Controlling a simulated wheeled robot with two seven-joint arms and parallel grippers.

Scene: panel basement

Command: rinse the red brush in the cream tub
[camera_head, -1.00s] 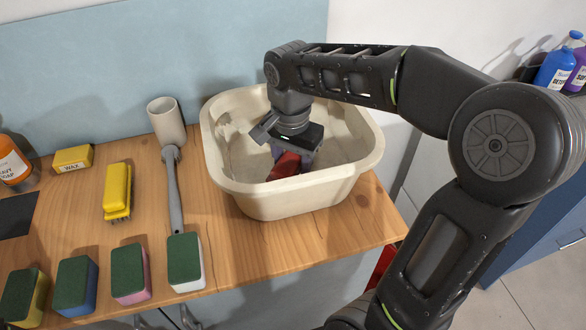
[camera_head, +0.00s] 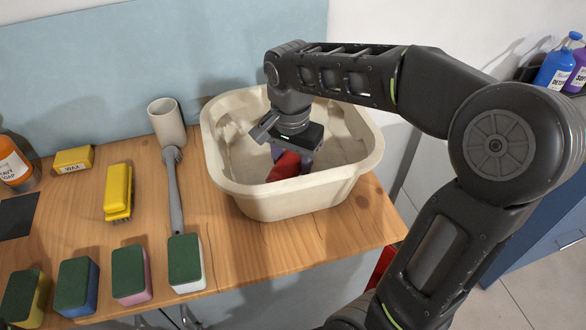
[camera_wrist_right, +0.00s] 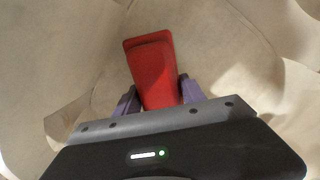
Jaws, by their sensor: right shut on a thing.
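The cream tub (camera_head: 290,202) stands on the right part of the wooden bench. My right gripper (camera_head: 287,155) reaches down inside it from above. It is shut on the red brush (camera_head: 284,168), which is low inside the tub. In the right wrist view the red brush (camera_wrist_right: 151,68) sticks out between the purple fingers (camera_wrist_right: 158,98), with the tub's pale inside around it. The brush's bristles are hidden, and I cannot tell whether it touches the tub's floor. My left gripper is not in view.
A yellow brush (camera_head: 118,190), a wax box (camera_head: 73,159), an orange bottle (camera_head: 13,163) and several green-topped sponges (camera_head: 128,272) lie further left. Bare bench shows in front of the tub.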

